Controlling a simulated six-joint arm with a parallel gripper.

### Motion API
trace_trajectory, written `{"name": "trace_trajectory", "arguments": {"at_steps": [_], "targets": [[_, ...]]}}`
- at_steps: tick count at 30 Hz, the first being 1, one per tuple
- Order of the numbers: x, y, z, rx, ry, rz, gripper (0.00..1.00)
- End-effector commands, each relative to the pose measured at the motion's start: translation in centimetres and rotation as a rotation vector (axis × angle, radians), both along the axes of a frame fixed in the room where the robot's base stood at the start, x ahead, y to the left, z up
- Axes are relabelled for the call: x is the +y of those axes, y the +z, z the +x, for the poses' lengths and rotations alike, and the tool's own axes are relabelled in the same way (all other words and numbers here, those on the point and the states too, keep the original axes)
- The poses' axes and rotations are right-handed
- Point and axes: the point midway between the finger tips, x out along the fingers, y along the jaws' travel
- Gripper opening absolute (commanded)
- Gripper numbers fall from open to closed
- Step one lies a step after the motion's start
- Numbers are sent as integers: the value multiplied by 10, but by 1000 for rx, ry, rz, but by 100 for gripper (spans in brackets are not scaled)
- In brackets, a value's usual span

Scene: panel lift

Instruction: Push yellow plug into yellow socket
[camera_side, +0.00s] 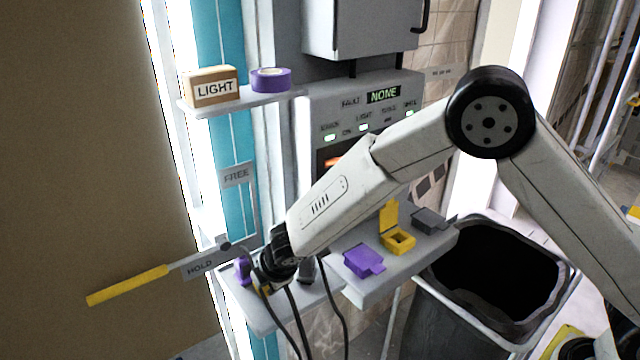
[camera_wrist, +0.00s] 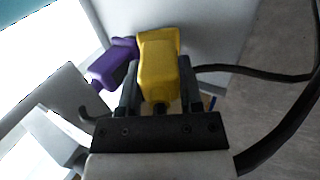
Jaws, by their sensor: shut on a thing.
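My gripper (camera_wrist: 160,97) is shut on the yellow plug (camera_wrist: 159,62), which sits between its two fingers in the wrist view. In the side view my wrist mostly hides the plug, at the small left shelf. The yellow socket (camera_side: 397,241) is on the right-hand shelf, with its yellow lid standing up and its opening facing up. My gripper is to the left of the socket and apart from it. Whether the plug still touches the shelf I cannot tell.
A purple plug (camera_wrist: 112,64) is close beside the yellow one. A purple socket (camera_side: 363,261) and a grey socket (camera_side: 429,221), both lids down, flank the yellow socket. A yellow-handled lever (camera_side: 128,285) sticks out left. Black cables (camera_side: 297,322) hang below. A black bin (camera_side: 495,270) stands right.

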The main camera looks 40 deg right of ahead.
Motion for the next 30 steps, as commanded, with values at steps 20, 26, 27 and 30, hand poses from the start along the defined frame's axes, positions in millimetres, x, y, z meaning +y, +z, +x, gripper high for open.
{"name": "trace_trajectory", "arguments": {"at_steps": [20, 26, 27, 30], "targets": [[-1, 29, -2, 4, -1, -3, 0], [-1, 37, -2, 6, -1, -4, 0], [-1, 37, -2, 6, -1, -4, 0], [-1, 38, -2, 6, -1, -3, 0]]}}
